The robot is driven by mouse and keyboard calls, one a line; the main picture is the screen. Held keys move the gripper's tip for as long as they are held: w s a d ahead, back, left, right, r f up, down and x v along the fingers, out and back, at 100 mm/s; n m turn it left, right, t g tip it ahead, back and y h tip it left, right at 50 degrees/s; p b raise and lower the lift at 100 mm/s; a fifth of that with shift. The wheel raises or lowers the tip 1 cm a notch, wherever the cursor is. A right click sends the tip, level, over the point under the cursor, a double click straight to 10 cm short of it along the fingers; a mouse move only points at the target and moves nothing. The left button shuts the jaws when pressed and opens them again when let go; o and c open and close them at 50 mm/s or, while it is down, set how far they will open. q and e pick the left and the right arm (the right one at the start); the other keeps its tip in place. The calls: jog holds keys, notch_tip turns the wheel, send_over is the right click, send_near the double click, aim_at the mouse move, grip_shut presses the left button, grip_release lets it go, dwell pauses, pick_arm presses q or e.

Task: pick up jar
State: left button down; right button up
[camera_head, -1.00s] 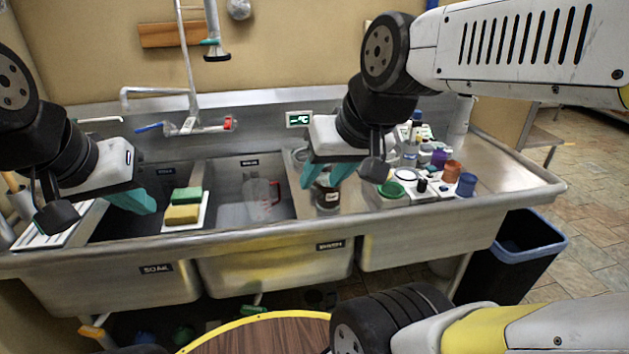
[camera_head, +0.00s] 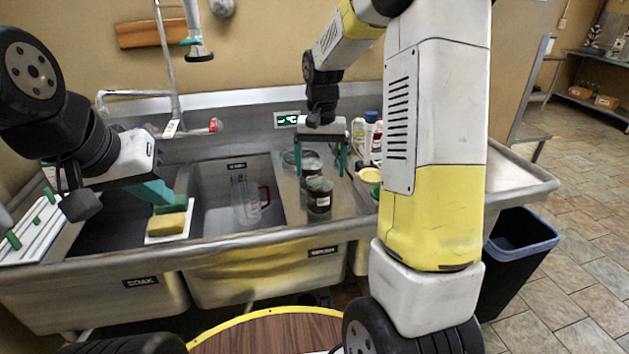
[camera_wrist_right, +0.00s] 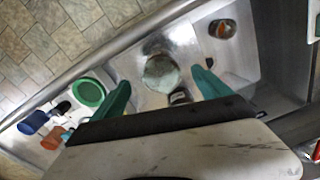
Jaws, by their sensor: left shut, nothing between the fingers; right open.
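Several dark glass jars with pale cloth-like tops stand on the metal ledge right of the middle basin; the nearest jar (camera_head: 319,199) has a label. Another jar (camera_head: 311,164) stands just behind it. My right gripper (camera_head: 320,170) is open above the jars, fingers pointing down. In the right wrist view, a jar (camera_wrist_right: 161,72) with a pale greenish top lies between the spread fingertips, with no contact visible. A second jar (camera_wrist_right: 222,29) is off to the upper right, and a third (camera_wrist_right: 180,97) is partly hidden by my gripper. My left gripper (camera_head: 158,192) is shut and empty by the sponges.
A measuring jug (camera_head: 248,200) with a red handle is in the middle basin. A yellow sponge (camera_head: 168,224) and a green one lie on a white tray at left. My right arm hides much of the right counter.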

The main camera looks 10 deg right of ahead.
aim_at(320, 182)
jog(key=shift+w+d+f, duration=0.1)
jog(key=shift+w+f, duration=0.2)
jog(key=shift+f, duration=0.5)
jog(key=f, duration=0.7)
jog(key=shift+w, duration=0.35)
jog(key=shift+c, duration=0.5)
jog(key=c, duration=1.4)
jog(key=shift+c, duration=0.4)
jog(key=shift+r, duration=0.2)
